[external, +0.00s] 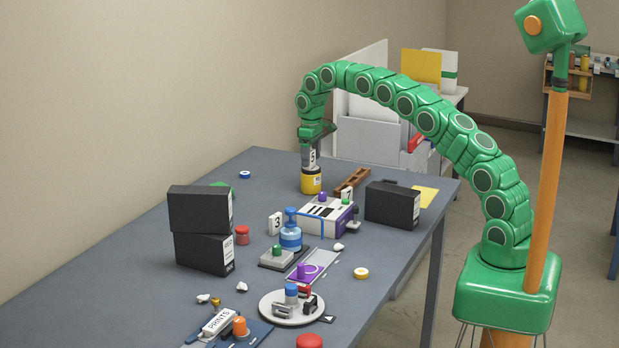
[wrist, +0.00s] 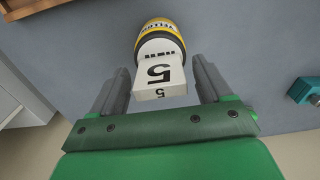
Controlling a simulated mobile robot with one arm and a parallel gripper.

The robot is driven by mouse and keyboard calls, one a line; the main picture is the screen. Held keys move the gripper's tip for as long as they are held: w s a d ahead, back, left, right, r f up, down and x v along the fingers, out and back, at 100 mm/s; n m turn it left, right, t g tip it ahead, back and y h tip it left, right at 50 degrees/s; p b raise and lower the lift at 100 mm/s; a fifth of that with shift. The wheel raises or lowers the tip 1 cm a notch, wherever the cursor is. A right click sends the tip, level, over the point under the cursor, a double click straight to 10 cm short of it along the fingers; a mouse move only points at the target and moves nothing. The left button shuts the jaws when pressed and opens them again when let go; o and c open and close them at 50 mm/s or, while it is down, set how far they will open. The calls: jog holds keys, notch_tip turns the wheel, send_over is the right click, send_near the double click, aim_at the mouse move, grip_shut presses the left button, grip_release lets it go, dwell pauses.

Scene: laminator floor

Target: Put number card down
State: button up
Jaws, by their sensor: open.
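A white number card marked 5 (external: 310,158) is at the yellow cylinder (external: 311,182) at the far end of the table. In the wrist view the card (wrist: 160,66) shows its 5 upside down, and the cylinder (wrist: 158,28) lies just beyond it with its label partly covered. My gripper (external: 311,147) points down from above the card. Its fingers (wrist: 160,75) are open, one on each side of the card, with a gap visible on both sides. Whether the card rests on the cylinder or in front of it is hard to tell.
Cards marked 3 (external: 275,223) and 7 (external: 347,194) stand nearby. A brown wooden rack (external: 352,180), a white and purple device (external: 325,216) and a black box (external: 392,204) are close on the right. Stacked black boxes (external: 200,210) stand left.

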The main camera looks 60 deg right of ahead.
notch_tip(320, 180, up, 11)
jog(key=shift+r, duration=0.2)
dwell(0.5)
jog(key=s+a+r, duration=0.5)
jog(key=s+a, duration=0.3)
jog(key=s, duration=0.3)
jog(key=s+a+r, duration=0.4)
jog(key=s+a, duration=0.5)
jog(key=s, duration=0.3)
jog(key=s+a+f, duration=0.3)
jog(key=s, duration=0.8)
jog(key=s+a+f+g, duration=0.1)
jog(key=s+a+f, duration=0.1)
jog(key=s, duration=1)
jog(key=s+a+f, duration=0.3)
jog(key=s, duration=0.9)
jog(key=shift+a+f+g, duration=0.3)
jog(key=shift+a+g, duration=0.05)
jog(key=shift+g, duration=0.05)
